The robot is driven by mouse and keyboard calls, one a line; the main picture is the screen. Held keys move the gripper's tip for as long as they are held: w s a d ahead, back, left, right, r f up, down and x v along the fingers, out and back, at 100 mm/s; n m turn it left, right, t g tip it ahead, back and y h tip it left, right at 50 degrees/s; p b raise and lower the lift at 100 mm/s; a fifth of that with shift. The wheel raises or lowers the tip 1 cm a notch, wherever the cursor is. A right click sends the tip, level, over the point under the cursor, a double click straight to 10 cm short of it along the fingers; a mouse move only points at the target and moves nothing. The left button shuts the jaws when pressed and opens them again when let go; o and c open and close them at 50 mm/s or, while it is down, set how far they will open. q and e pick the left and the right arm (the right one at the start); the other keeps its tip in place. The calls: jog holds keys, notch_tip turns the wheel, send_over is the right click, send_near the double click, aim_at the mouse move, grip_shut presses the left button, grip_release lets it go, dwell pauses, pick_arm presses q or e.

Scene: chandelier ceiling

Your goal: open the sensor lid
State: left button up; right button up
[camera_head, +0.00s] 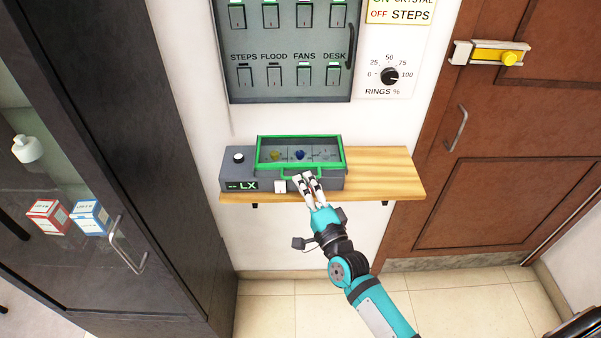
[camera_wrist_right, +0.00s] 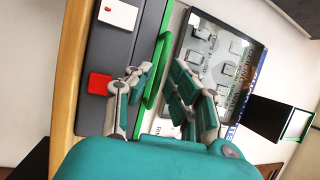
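The sensor box (camera_head: 330,183) is grey, with a green "LX" display, and sits on a wooden shelf. Its lid (camera_head: 341,152) has a green frame and a clear pane, and appears to lie shut on the box. A yellow and a blue piece show through the pane. A green handle (camera_head: 287,177) is on the lid's front edge; it also shows in the right wrist view (camera_wrist_right: 153,80). My right gripper (camera_head: 307,178) is at the handle, its fingers apart on either side of it in the wrist view (camera_wrist_right: 158,82). Contact cannot be told. My left gripper is out of view.
The wooden shelf (camera_head: 395,178) has bare room to the right of the box. A switch panel (camera_head: 290,85) and a rings dial (camera_head: 390,76) are on the wall above. A dark glass cabinet (camera_head: 130,130) stands left, a brown door (camera_head: 500,130) right.

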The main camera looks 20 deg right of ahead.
aim_at(300, 156)
jog(key=shift+x, duration=1.4)
jog(key=shift+f, duration=0.1)
jog(key=shift+c, duration=0.4)
grip_shut()
